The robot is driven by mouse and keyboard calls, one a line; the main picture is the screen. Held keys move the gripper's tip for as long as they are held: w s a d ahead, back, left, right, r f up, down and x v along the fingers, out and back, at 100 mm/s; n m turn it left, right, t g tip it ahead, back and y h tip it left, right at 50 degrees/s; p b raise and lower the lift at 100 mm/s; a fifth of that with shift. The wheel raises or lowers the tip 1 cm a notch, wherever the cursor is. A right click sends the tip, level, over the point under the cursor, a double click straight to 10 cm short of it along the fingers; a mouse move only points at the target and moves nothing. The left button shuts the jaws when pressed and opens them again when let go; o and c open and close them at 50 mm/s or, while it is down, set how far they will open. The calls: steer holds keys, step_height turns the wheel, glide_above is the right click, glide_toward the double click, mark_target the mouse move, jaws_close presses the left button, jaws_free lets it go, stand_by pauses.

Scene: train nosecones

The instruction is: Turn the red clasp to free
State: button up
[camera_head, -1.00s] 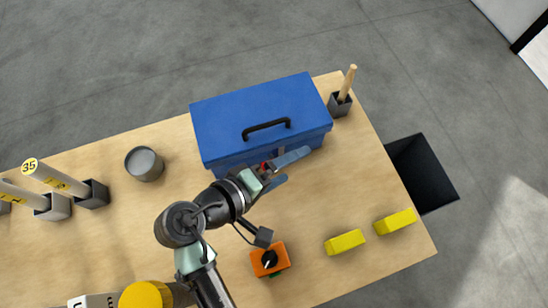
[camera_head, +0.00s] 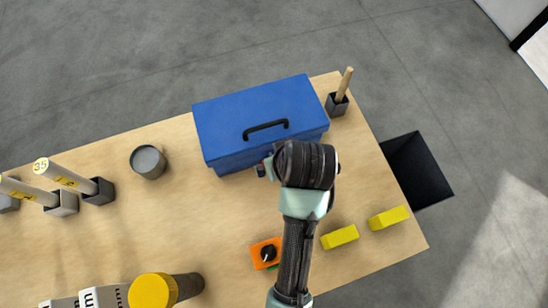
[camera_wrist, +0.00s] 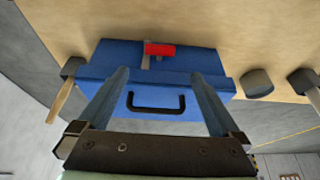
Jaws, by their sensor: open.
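The blue toolbox (camera_head: 255,110) stands shut at the back of the wooden table, with a black handle (camera_head: 265,130) on its lid. In the wrist view the red clasp (camera_wrist: 160,49) lies crosswise over a grey strip on the side of the blue box (camera_wrist: 110,55). My gripper (camera_wrist: 159,73) is open and empty, its two fingers spread wide. In that view the clasp shows between and beyond the fingertips, apart from them. In the head view my arm hides the fingers and most of the clasp.
A holder with a wooden stick (camera_head: 338,102) stands right of the box, a grey cup (camera_head: 148,162) left. An orange switch box (camera_head: 266,253) and yellow blocks (camera_head: 340,237) lie near the front. A black bin (camera_head: 417,172) is beyond the right edge.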

steer(key=x, duration=1)
steer(key=shift+f+p, duration=0.35)
steer(key=c, duration=1.3)
